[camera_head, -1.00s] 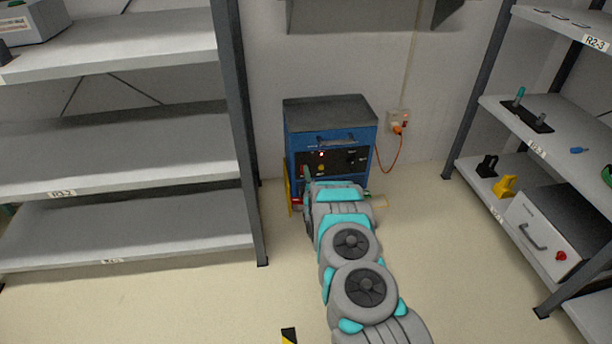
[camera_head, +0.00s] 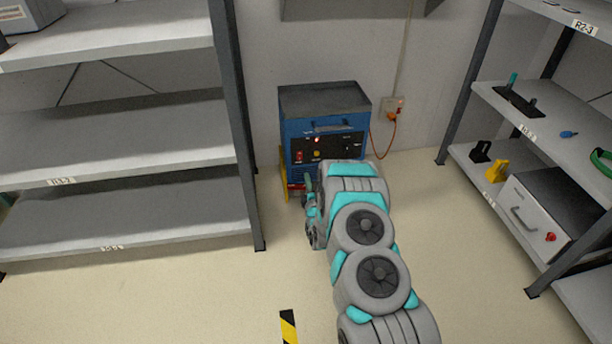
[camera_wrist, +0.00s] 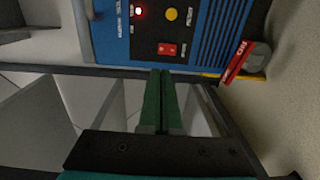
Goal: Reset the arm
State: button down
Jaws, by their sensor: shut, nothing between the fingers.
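My arm reaches forward over the floor in the head view, toward a blue cart (camera_head: 324,115) with a dark grey top and a black control panel. In the wrist view my gripper (camera_wrist: 161,72) shows two green fingers side by side, shut and empty. The fingertips lie just short of the panel (camera_wrist: 165,35) in the picture; I cannot tell the exact gap. The panel carries a lit red lamp (camera_wrist: 138,11), a yellow knob (camera_wrist: 171,14) and a red switch (camera_wrist: 167,49). In the head view my gripper is mostly hidden by my arm.
A grey shelf rack (camera_head: 120,150) stands close on the left. Another rack (camera_head: 540,120) on the right holds small tools and a white box (camera_head: 535,220). An orange cable runs from the cart to a wall socket (camera_head: 392,108). A red-labelled cylinder (camera_wrist: 257,57) is beside the cart.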

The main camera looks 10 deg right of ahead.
jog(key=shift+s+r, duration=0.15)
jog(key=shift+s, duration=0.3)
dwell(0.3)
notch_tip(320, 180, up, 8)
jog(key=a+m+g+y, duration=0.1)
jog(key=a+m+g, duration=0.2)
jog(key=m+g, duration=0.1)
jog(key=s+r+m+g, duration=0.45)
jog(key=s+r, duration=0.35)
jog(key=s, duration=0.3)
jog(key=s+r+m+g, duration=0.3)
jog(key=s+r, duration=0.1)
jog(key=s, duration=1.2)
jog(key=s+d+r+m+g, duration=0.1)
jog(key=s+r+m+g, duration=0.2)
jog(key=s, duration=1.3)
jog(key=s+d+r+m+g+h, duration=0.1)
jog(key=s+r+m+g, duration=0.2)
jog(key=s, duration=1.3)
notch_tip(320, 180, up, 4)
jog(key=shift+f+g, duration=0.1)
jog(key=shift+g, duration=0.95)
